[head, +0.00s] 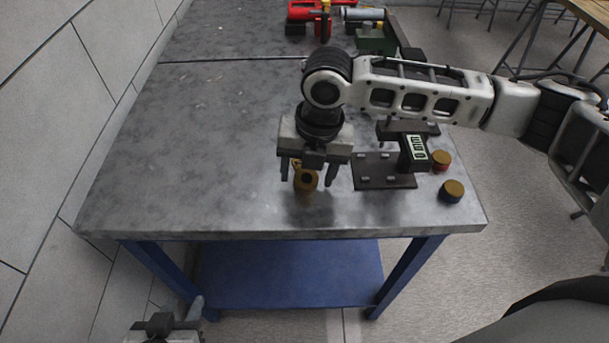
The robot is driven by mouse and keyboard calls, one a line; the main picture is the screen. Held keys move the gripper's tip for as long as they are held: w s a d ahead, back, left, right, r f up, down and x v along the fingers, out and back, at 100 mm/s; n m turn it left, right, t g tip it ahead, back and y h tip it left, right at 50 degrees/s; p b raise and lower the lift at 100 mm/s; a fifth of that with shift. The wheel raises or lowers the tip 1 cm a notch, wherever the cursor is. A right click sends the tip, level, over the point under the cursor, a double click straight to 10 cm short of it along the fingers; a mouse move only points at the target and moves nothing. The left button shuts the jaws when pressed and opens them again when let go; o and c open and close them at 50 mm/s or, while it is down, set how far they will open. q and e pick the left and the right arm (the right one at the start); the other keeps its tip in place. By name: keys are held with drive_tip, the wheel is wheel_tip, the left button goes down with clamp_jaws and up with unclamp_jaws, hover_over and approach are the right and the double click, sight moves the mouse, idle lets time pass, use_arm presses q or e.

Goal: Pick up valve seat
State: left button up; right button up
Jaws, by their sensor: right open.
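A small brass piece with a dark hole in its top, which looks like the valve seat (306,182), stands near the front middle of the grey table. My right gripper (307,178) points down over it, open, with one finger to each side of the brass piece. I cannot tell whether the fingers touch it. My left gripper (168,322) is low at the bottom left edge, in front of and below the tabletop. It is partly cut off by the frame, so its jaws are unclear.
A dark fixture with a flat plate (370,178) stands just right of the brass piece. Two brass-topped caps (452,190) (440,159) sit near the right edge. Red and green equipment (318,12) is at the back. The table's left side is clear.

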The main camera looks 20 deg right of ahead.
drive_tip(key=shift+r, duration=0.1)
clamp_jaws()
